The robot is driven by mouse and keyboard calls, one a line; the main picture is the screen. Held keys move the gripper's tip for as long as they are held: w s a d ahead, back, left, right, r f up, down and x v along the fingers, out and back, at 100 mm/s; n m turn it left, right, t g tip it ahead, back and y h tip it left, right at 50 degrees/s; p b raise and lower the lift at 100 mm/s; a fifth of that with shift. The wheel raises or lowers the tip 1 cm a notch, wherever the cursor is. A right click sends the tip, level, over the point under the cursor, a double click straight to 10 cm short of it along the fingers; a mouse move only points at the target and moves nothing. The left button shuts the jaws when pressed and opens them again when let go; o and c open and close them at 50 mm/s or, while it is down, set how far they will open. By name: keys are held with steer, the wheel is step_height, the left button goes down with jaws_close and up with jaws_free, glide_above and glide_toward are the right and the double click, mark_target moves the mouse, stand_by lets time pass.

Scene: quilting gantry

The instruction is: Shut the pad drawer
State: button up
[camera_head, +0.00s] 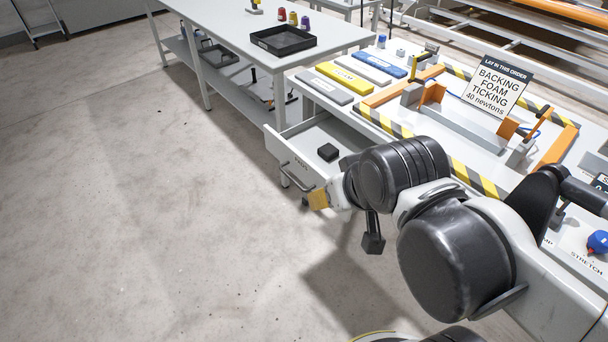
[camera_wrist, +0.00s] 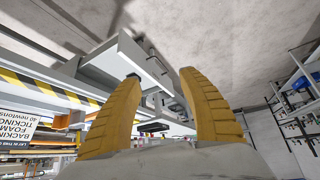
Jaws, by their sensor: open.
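The pad drawer (camera_head: 276,149) is a white drawer pulled out from under the work table in the head view. A dark bar handle (camera_head: 298,176) is on its front, and a small black block (camera_head: 328,152) lies inside. In the wrist view the white drawer (camera_wrist: 118,62) is beyond the fingertips. My gripper (camera_head: 318,199) is beside the right end of the drawer front, close to the handle; contact cannot be told. In the wrist view its two yellow fingers (camera_wrist: 160,80) are apart with nothing held between them. My wrist hides the drawer's right part.
The work table holds coloured pads (camera_head: 345,82), striped edging, orange brackets and a sign (camera_head: 494,86). Another table with a black tray (camera_head: 283,40) stands behind at the left. The floor (camera_head: 150,220) in front of the drawer is clear.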

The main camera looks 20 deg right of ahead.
steer(key=shift+w+r+n, duration=0.2)
steer(key=shift+w+n, duration=0.1)
steer(key=shift+w, duration=0.05)
steer(key=c, duration=0.6)
steer(key=w+n, duration=0.1)
steer(key=w+n+g+p, duration=0.1)
steer(key=w+n, duration=0.1)
steer(key=w+n+p, duration=0.1)
steer(key=w+n, duration=0.1)
steer(key=shift+w+d+r+g, duration=0.1)
steer(key=shift+w+r+g, duration=0.15)
steer(key=shift+g, duration=0.05)
jaws_close()
steer(key=w+f+n+g+h+p, duration=0.2)
steer(key=w+f+n+g+p, duration=0.15)
steer(key=w+f+n, duration=0.55)
steer(key=w+d+f+n+b, duration=0.1)
steer(key=w+d+f+n, duration=0.1)
steer(key=f, duration=0.6)
steer(key=w+d+f+n+b, duration=0.2)
steer(key=f+n, duration=0.3)
steer(key=f, duration=0.4)
steer(key=shift+w+d+g+h, duration=0.3)
steer(key=shift+w+d+g, duration=0.15)
steer(key=shift+w+d, duration=0.35)
